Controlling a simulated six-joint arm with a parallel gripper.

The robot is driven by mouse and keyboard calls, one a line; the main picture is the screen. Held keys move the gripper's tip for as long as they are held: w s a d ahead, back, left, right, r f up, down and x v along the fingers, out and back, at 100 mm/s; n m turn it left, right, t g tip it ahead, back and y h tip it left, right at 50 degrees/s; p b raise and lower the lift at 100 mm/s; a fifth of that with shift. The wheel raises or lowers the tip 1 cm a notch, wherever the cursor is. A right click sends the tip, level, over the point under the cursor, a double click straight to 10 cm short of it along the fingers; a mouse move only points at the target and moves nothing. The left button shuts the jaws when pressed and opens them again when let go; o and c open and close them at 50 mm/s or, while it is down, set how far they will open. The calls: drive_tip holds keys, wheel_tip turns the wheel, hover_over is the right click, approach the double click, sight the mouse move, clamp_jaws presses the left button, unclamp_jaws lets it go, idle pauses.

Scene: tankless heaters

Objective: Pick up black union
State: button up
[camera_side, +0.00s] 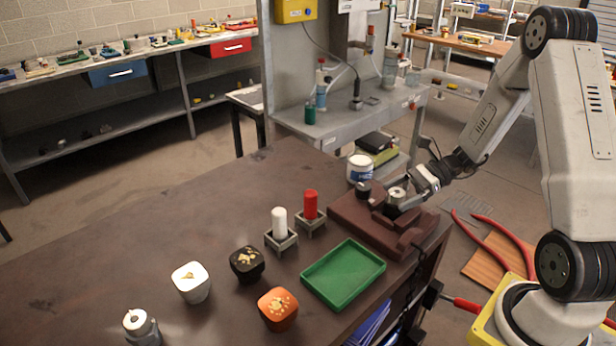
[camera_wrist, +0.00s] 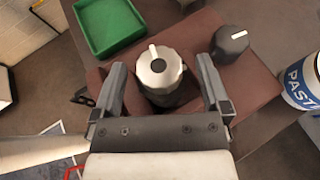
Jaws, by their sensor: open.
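A black union (camera_wrist: 231,42) with a white mark on top sits on the brown fixture block, right of the silver one in the wrist view. In the side view the black union (camera_side: 364,189) stands at the left part of the block. A silver union (camera_wrist: 160,72) with a dark centre stands in the brown fixture (camera_side: 370,222). My gripper (camera_wrist: 161,68) is open, with its fingers on either side of the silver union; contact cannot be told. In the side view my gripper (camera_side: 405,195) is low over the fixture, right of the black union.
A green tray (camera_side: 343,274) lies left of the fixture. Red (camera_side: 311,204) and white (camera_side: 280,221) cylinders stand in small holders. White, black and orange pots and another silver part (camera_side: 140,325) are farther left. A paste tub (camera_side: 360,168) stands close behind the fixture.

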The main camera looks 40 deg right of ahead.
drive_tip(key=shift+c, duration=0.2)
clamp_jaws()
drive_tip(key=shift+r, duration=0.2)
drive_tip(key=shift+r, duration=4.85)
drive_tip(key=shift+a, duration=0.1)
